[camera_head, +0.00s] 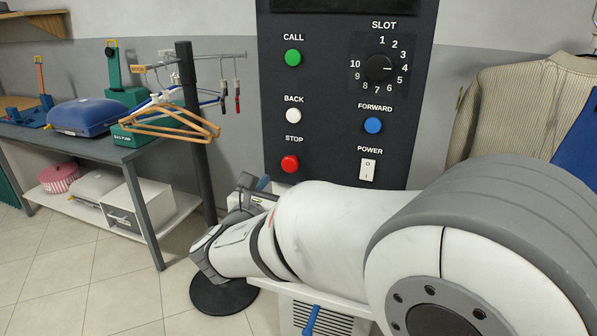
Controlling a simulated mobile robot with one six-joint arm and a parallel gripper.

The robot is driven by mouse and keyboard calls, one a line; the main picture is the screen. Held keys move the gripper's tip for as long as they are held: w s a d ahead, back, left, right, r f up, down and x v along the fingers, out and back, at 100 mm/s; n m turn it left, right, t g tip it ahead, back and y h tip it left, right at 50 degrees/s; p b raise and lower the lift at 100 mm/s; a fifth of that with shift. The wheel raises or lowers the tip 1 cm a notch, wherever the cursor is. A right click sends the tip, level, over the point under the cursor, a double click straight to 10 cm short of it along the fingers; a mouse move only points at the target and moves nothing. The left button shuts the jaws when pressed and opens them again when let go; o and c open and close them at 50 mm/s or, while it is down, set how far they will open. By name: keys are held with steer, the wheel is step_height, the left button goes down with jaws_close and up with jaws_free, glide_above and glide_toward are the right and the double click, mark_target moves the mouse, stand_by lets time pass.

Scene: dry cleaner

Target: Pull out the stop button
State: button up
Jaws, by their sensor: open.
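The red stop button (289,164) is a round button at the lower left of the dark control panel (332,100), under the label STOP. Its face shows fully. I cannot tell from this angle whether it sits pushed in or out. My gripper (257,190) is open, below and to the left of the stop button and apart from it in the picture. My own white arm hides part of the gripper, and its fingertips do not show clearly.
The panel also bears a green call button (293,58), white back button (293,116), blue forward button (372,125), power switch (367,170) and slot dial (379,68). A dark post (196,130) with hangers (170,125) stands left. A striped jacket (515,115) hangs right.

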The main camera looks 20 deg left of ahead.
mark_target(288, 166)
steer(key=shift+n+y, duration=0.3)
steer(key=shift+n, duration=0.1)
steer(key=w, duration=0.5)
steer(key=w+a, duration=0.1)
steer(key=w, duration=0.1)
steer(key=shift+w+r, duration=0.1)
steer(key=shift+w, duration=0.25)
steer(key=shift+c, duration=0.5)
